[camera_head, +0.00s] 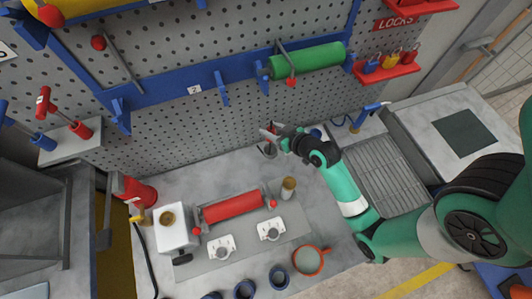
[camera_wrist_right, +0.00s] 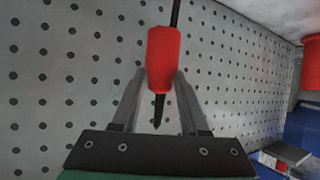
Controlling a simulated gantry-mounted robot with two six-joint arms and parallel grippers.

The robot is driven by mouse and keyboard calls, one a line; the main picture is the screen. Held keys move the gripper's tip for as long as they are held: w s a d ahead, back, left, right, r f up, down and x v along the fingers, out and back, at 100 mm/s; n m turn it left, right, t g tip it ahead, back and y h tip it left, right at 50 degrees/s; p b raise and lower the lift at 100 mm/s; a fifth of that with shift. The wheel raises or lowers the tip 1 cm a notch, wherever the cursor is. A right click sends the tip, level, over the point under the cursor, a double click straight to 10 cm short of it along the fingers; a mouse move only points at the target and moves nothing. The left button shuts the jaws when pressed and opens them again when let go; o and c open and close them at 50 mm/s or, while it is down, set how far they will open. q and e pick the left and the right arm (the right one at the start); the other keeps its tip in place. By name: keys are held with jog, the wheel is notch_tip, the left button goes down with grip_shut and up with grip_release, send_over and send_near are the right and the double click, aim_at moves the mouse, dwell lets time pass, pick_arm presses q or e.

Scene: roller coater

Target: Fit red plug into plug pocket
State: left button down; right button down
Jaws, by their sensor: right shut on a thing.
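The red plug (camera_wrist_right: 163,57) is in the right wrist view, a red body with a black cable running up from it and a dark pointed part below. My right gripper (camera_wrist_right: 161,82) is shut on it, one finger on each side. In the head view my right gripper (camera_head: 271,137) is in front of the lower pegboard, above the back of the bench. The plug is mostly hidden there, with only a little red at the fingers. I cannot make out the plug pocket for certain. My left gripper is in neither view.
A red roller (camera_head: 233,206) lies on the bench beside a white housing (camera_head: 175,228). The pegboard (camera_head: 170,122) rises behind. A ribbed grey tray (camera_head: 376,170) is at the right.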

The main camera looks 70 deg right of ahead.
notch_tip(320, 180, down, 6)
jog(key=shift+s+f+b, duration=0.1)
jog(key=shift+f+b, duration=0.15)
jog(key=shift+b, duration=0.65)
notch_tip(320, 180, down, 4)
jog(key=shift+r+b, duration=0.1)
jog(key=shift+b, duration=0.55)
jog(key=shift+r, duration=0.1)
jog(key=shift+f, duration=0.25)
jog(key=shift+c, duration=2.1)
grip_release()
jog(key=shift+r, duration=0.1)
